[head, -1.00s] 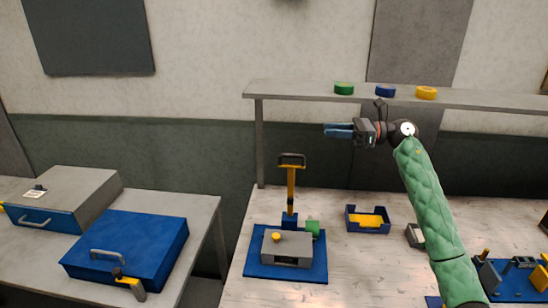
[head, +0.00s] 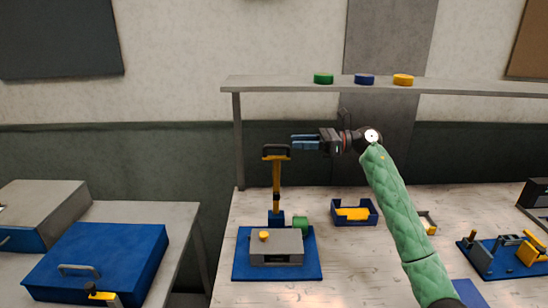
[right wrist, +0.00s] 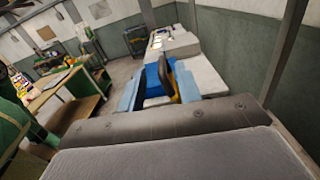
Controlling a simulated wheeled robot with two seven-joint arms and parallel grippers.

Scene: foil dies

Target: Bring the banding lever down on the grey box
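The grey box (head: 276,255) sits on a blue base plate (head: 310,270) on the bench. The banding lever (head: 277,185) stands upright behind it, a yellow bar with a black handle (head: 276,147) on top. My right gripper (head: 293,142) has its blue fingers pointing left, close by the handle's right end and near its height. In the right wrist view the fingers (right wrist: 158,88) are spread apart, with the dark handle (right wrist: 168,76) showing ahead between them, nearer the right finger. Contact cannot be made out. My left gripper is out of view.
A shelf (head: 450,89) with green, blue and yellow rolls runs above the bench. A blue tray (head: 354,222) with yellow content and a blue fixture (head: 505,262) stand to the right. A blue case (head: 105,255) lies on the left table.

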